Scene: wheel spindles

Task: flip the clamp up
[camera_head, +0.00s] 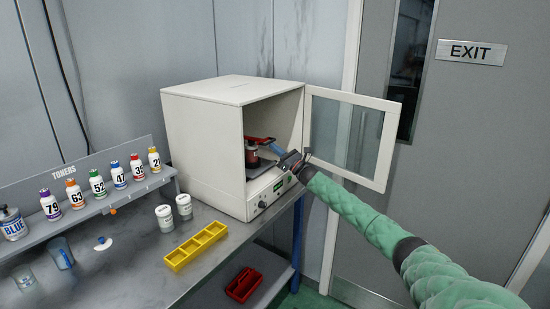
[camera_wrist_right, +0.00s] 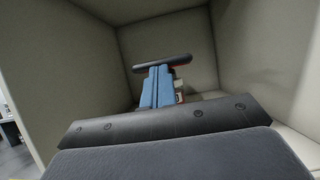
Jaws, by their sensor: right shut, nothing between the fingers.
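The clamp (camera_head: 260,140) shows as a red bar inside the open white cabinet (camera_head: 200,135), above a small dark reddish container (camera_head: 251,157). My right gripper (camera_head: 274,146) reaches into the cabinet opening from the right. Its blue fingers are shut with nothing between them, and their tips are at or very close to the clamp. In the right wrist view the blue fingers (camera_wrist_right: 160,88) point at a dark bar (camera_wrist_right: 162,62) with bits of red beside it. I cannot tell whether they touch it. The clamp is mostly hidden there. My left gripper is out of view.
The cabinet's glazed door (camera_head: 345,135) stands open to the right, close to my right arm. The cabinet walls leave narrow room around the gripper. Toner bottles on a rack (camera_head: 150,183), two white jars (camera_head: 165,218) and a yellow tray (camera_head: 196,246) stand to the left.

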